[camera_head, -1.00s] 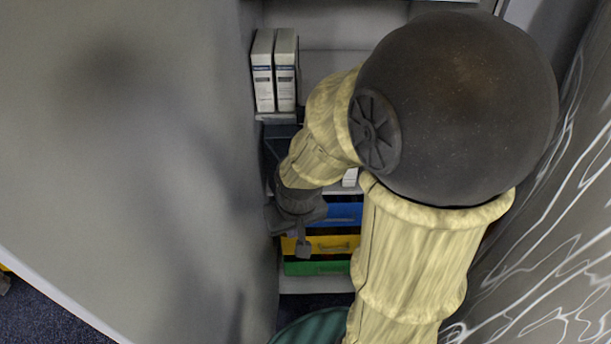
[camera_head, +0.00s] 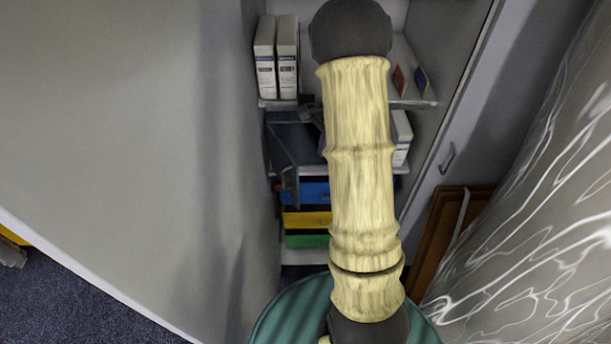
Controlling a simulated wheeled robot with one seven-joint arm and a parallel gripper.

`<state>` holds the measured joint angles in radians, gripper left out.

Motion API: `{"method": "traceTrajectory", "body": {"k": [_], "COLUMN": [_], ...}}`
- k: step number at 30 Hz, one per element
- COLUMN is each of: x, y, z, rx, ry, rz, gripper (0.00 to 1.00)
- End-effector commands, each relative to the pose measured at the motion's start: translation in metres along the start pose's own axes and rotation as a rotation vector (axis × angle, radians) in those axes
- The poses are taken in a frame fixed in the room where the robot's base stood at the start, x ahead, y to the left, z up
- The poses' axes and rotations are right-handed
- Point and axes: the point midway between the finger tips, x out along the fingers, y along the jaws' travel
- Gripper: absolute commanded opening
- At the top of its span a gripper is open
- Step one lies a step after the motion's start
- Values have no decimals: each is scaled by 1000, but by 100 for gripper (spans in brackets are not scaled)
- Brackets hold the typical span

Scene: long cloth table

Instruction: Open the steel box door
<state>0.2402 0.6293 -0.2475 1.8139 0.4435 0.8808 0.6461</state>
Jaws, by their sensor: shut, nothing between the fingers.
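The steel box (camera_head: 292,126) is a dark grey box on the middle shelf of the cabinet, left of my arm. A dark panel, which looks like its door (camera_head: 281,152), stands out toward me at the box's left side, with a small brownish handle (camera_head: 286,178) low on it. The door appears swung open, but its exact angle is hard to tell. My gripper (camera_head: 312,112) shows only in part as a small dark shape by the box's upper right, shut and empty. My forearm hides the rest of it and the box's right side.
White binders (camera_head: 276,58) stand on the shelf above. Blue, yellow and green drawers (camera_head: 306,217) sit below. A large grey cabinet door (camera_head: 120,150) fills the left. A patterned grey surface (camera_head: 545,200) bounds the right. A brown framed board (camera_head: 445,235) leans at the right.

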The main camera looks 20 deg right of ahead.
Motion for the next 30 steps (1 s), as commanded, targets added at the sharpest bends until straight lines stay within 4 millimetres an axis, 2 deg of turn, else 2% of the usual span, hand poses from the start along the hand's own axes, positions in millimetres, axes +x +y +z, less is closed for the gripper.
{"method": "traceTrajectory", "body": {"k": [4,17,23,30], "x": [4,9,32,74], "y": [-5,-5,-4,-4], "z": [-14,-13,-12,-11], "rx": [80,81,82,81], "ry": [-21,-22,-23,-24], "rz": [0,0,4,4], "gripper": [0,0,0,0]}}
